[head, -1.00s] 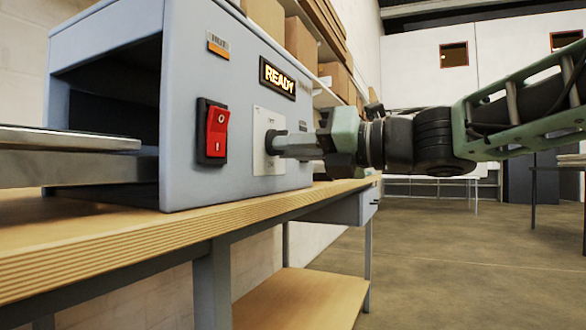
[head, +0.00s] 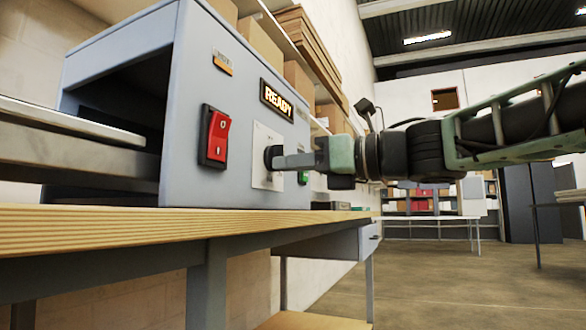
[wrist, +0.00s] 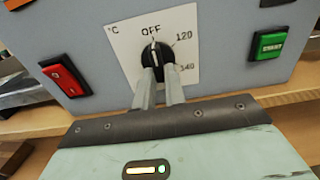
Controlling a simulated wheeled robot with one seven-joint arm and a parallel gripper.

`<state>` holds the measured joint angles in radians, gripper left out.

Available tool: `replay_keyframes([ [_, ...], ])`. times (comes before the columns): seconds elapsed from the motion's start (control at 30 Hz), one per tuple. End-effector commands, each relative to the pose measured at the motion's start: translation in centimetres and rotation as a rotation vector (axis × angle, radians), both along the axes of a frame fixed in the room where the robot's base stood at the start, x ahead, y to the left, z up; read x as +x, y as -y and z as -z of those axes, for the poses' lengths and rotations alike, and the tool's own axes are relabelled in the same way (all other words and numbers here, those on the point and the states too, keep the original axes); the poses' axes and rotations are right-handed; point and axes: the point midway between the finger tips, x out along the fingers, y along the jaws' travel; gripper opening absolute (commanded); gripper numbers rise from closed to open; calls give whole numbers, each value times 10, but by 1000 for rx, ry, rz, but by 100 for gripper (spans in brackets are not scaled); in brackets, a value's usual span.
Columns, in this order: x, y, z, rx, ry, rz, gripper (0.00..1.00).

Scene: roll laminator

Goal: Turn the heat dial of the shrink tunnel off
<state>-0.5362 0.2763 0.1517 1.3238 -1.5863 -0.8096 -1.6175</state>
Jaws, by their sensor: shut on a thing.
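The shrink tunnel (head: 240,120) is a grey box on a wooden bench. Its heat dial (wrist: 153,50) is a round black knob on a white plate (wrist: 188,22) marked OFF, 120 and 140. In the wrist view the dial's white mark points up at OFF, or very close to it. My gripper (wrist: 159,72) is shut on the dial, with one finger on each side of its lower part. In the head view my gripper (head: 280,160) reaches the dial from the right, and the fingers hide part of the knob.
A red rocker switch (head: 214,136) is left of the dial and a lit READY sign (head: 277,99) is above it. A green button (wrist: 267,44) is to its right. The wooden bench top (head: 90,224) runs below. The floor (head: 450,272) at right is open.

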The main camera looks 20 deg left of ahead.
Motion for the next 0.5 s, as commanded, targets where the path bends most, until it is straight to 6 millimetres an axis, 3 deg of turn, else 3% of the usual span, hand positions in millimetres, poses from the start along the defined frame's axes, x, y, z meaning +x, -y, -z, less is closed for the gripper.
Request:
replay_keyframes([
  [0.37, 0, 0, 2, -3, 6, 0, 0],
  [0.4, 0, 0, 2, -3, 6, 0, 15],
  [0.47, 0, 0, 2, -3, 6, 0, 31],
  [0.5, 0, 0, 1, -3, 6, 0, 34],
])
